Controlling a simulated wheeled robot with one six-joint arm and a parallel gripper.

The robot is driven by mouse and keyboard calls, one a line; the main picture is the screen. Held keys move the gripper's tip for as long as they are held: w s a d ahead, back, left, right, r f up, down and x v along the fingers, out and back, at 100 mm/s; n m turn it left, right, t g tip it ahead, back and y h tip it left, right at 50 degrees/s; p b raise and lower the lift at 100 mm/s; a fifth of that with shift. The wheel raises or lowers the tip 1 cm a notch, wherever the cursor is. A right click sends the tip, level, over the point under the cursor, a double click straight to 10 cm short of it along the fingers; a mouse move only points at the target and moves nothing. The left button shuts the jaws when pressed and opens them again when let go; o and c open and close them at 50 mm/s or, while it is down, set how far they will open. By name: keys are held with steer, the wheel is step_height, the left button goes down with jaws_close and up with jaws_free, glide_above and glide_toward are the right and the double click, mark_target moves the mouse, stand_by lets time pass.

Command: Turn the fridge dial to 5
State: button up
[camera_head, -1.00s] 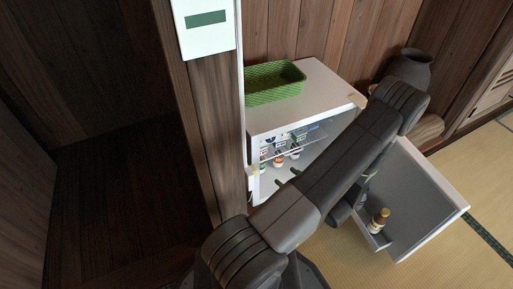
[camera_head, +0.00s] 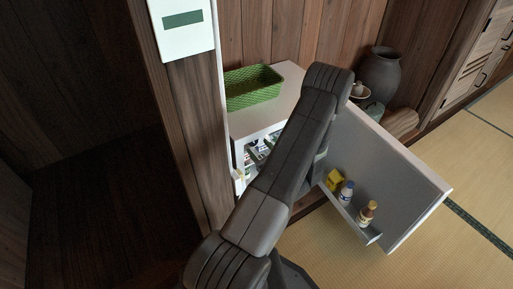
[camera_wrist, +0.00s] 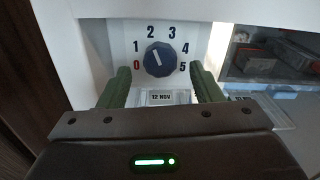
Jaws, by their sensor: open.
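The fridge dial (camera_wrist: 160,59) is a round dark blue knob on a white panel, ringed by the numbers 0 to 5, with 0 in red. Its pale mark points up and slightly left, toward the 2. My gripper (camera_wrist: 160,69) is open, with one green finger at the lower left of the dial and the other at the lower right. The fingers look apart from the knob; their exact depth is hard to tell. In the head view the white fridge (camera_head: 290,78) stands open, and my arm hides the dial.
The open fridge door (camera_head: 395,165) extends right, with a yellow item (camera_head: 336,180) and bottles (camera_head: 367,213) on its shelf. A green basket (camera_head: 252,90) sits on the fridge. A wooden post (camera_head: 196,130) stands close on the left. Tatami is clear at right.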

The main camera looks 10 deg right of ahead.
steer(key=shift+x, duration=1.35)
steer(key=c, duration=1)
